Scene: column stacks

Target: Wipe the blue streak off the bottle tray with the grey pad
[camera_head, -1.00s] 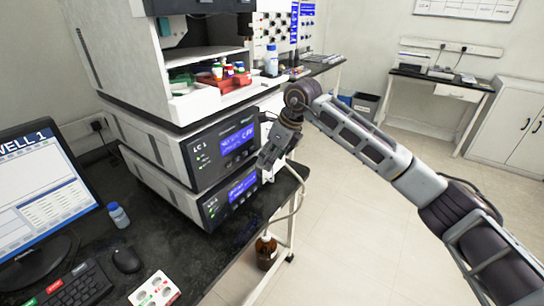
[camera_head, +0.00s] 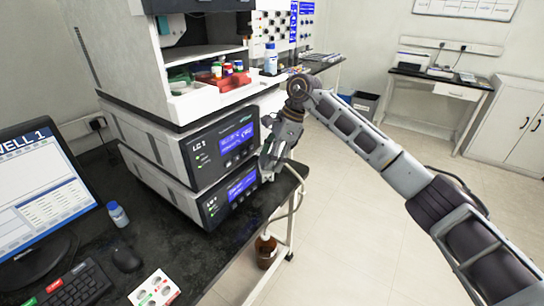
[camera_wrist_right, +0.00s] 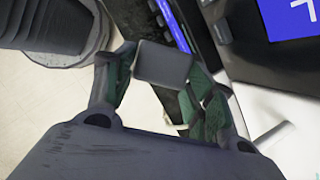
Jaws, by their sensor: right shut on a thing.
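My right gripper (camera_head: 268,168) hangs beside the front right corner of the instrument stack, near its blue displays. In the right wrist view its green-padded fingers (camera_wrist_right: 165,82) are shut on a dark grey block, the grey pad (camera_wrist_right: 162,64). The pad is held clear of the instrument front, as far as I can tell. I cannot pick out the bottle tray for certain; a bottle with a blue cap (camera_head: 271,58) stands at the upper right of the stack. I cannot make out a blue streak. My left gripper is not in view.
The stack has two lower units (camera_head: 222,147) with lit displays. A red rack (camera_head: 223,82) holds capped vials above them. A monitor (camera_head: 30,200), keyboard (camera_head: 80,287), mouse (camera_head: 127,260) and small bottle (camera_head: 118,214) occupy the dark bench.

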